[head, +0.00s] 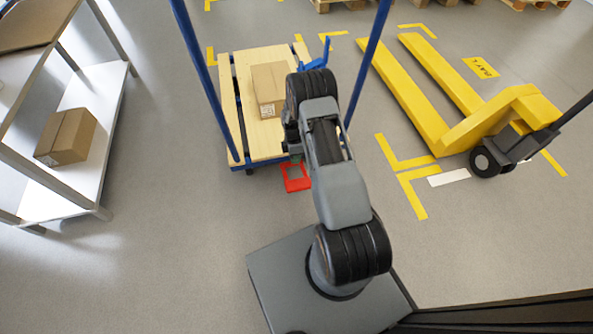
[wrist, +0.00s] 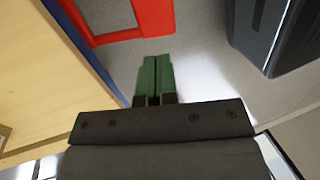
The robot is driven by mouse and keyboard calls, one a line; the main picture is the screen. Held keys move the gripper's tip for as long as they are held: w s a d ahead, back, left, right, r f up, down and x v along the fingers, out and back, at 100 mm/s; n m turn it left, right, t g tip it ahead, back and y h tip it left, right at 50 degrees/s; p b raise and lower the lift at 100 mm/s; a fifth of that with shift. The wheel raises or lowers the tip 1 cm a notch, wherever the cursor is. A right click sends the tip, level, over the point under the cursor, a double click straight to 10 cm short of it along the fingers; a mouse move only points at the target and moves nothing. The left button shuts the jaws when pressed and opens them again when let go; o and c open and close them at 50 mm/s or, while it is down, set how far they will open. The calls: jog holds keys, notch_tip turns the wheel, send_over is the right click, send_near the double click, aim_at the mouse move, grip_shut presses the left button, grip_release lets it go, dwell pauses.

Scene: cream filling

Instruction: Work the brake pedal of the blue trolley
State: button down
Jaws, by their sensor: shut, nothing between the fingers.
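The blue trolley (head: 231,110) stands ahead of me, with a light wooden deck and tall blue handle posts. Its red brake pedal (head: 297,184) is a frame-shaped piece low at the trolley's near end. In the wrist view the red pedal (wrist: 155,18) is at the top, just beyond the fingertips. My gripper (wrist: 155,62) has green fingers, closed together and empty, pointing toward the pedal. In the head view my arm covers part of the trolley's near right corner and most of the gripper.
A cardboard box (head: 270,88) sits on the trolley deck. A metal shelf (head: 82,189) with another box (head: 66,136) stands at the left. A yellow pallet jack (head: 450,125) is at the right. Grey floor between shelf and trolley is clear.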

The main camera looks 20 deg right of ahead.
aim_at(298, 185)
jog(key=b+x, duration=0.4)
jog(key=x, duration=0.9)
jog(key=shift+b, duration=0.4)
jog(key=shift+f, duration=0.1)
